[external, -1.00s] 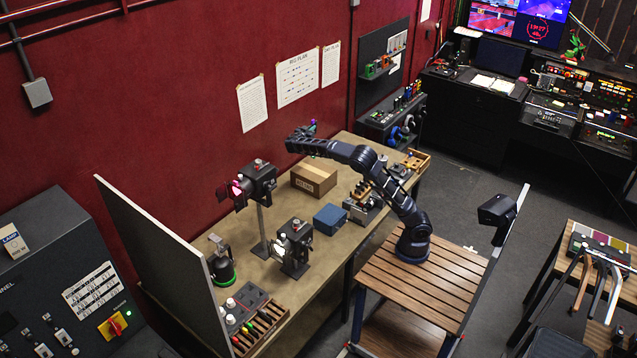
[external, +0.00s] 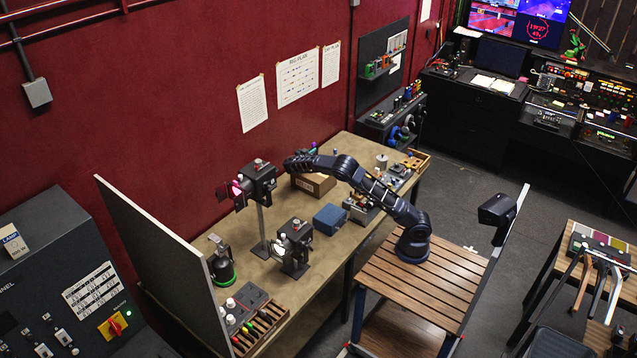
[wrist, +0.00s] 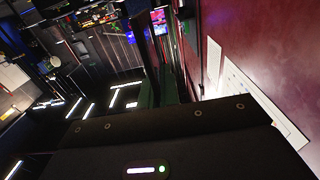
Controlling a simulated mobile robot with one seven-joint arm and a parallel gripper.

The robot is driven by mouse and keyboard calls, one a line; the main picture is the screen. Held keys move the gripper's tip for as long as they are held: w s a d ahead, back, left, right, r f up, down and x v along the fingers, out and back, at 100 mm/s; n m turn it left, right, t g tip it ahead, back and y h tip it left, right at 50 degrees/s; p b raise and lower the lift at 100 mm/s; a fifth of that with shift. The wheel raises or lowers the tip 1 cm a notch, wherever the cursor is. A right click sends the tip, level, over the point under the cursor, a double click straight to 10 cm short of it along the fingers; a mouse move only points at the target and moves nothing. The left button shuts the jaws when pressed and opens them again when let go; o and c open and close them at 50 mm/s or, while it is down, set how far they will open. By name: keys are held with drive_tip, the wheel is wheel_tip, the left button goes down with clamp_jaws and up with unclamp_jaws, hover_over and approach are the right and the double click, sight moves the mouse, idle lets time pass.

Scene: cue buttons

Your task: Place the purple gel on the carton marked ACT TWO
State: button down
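The carton (external: 317,189) is a brown cardboard box on the workbench, beside the wall. My forearm covers its upper part, and its label is too small to read. My gripper (external: 312,150) is above the carton's back side, mostly hidden behind my own wrist, with small coloured spots near its tip. I cannot tell whether it is open or holds anything. A pink-magenta sheet (external: 236,189) shows at the front of the stage lamp on a stand. I cannot make out a separate purple gel. The wrist view shows my dark gripper body, the red wall and the room beyond.
The workbench (external: 350,143) also holds a black stage lamp (external: 262,182), a second lamp (external: 296,243), a blue box (external: 330,218) and a rack of coloured pegs (external: 260,330). A grey panel (external: 160,250) stands at the bench's left end. The red wall lies close behind.

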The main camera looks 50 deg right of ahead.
drive_tip(key=shift+f, duration=4.3)
drive_tip(key=shift+f, duration=0.2)
drive_tip(key=c, duration=1.6)
unclamp_jaws()
drive_tip(key=shift+r, duration=0.1)
